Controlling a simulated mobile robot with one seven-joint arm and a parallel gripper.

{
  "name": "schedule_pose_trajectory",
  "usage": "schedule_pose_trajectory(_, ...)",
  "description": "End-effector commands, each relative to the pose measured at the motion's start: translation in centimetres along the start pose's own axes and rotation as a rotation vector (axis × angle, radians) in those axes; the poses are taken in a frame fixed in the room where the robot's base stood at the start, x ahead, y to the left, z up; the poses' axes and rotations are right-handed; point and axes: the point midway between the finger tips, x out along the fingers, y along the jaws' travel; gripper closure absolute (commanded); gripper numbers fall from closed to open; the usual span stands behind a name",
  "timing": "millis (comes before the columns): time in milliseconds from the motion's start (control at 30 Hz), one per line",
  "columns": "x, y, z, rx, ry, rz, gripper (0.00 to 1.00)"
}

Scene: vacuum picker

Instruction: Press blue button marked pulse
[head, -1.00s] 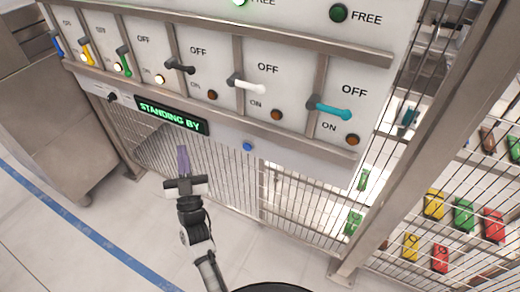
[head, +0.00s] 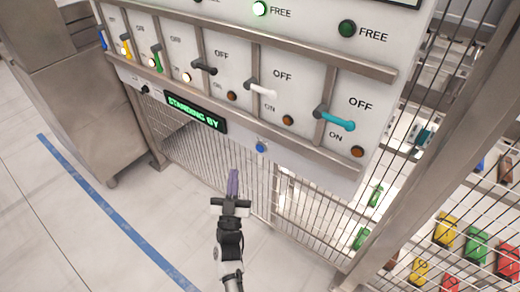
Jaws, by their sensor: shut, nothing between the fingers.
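The blue button (head: 261,148) is a small round button on the lower edge of the white control panel (head: 300,160), right of the green "STANDING BY" display. Any marking beside it is too small to read. My gripper (head: 233,172) is in the head view, below and a little left of the button. Its purple fingers are together with nothing between them, pointing up toward the panel. The fingertips are apart from the button in the picture.
Several coloured levers, including a teal one (head: 334,119) and a white one (head: 260,88), stick out above the button. The display (head: 196,113) reads "STANDING BY". A wire mesh fence (head: 310,215) stands below the panel. Coloured blocks lie behind mesh at right. The floor at left is clear.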

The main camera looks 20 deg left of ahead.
Motion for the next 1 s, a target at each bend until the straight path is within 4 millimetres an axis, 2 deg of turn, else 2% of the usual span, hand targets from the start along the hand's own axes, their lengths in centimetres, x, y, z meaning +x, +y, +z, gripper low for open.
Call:
schedule_pose_trajectory(267, 1.0, 0.7, 0.8, 0.0, 0.003, 0.0, 1.0)
schedule_pose_trajectory(700, 5.0, 3.7, 3.9, -0.002, 0.003, 0.0, 1.0)
schedule_pose_trajectory(1000, 6.2, 4.4, 4.5, 0.0, 0.001, 0.0, 1.0)
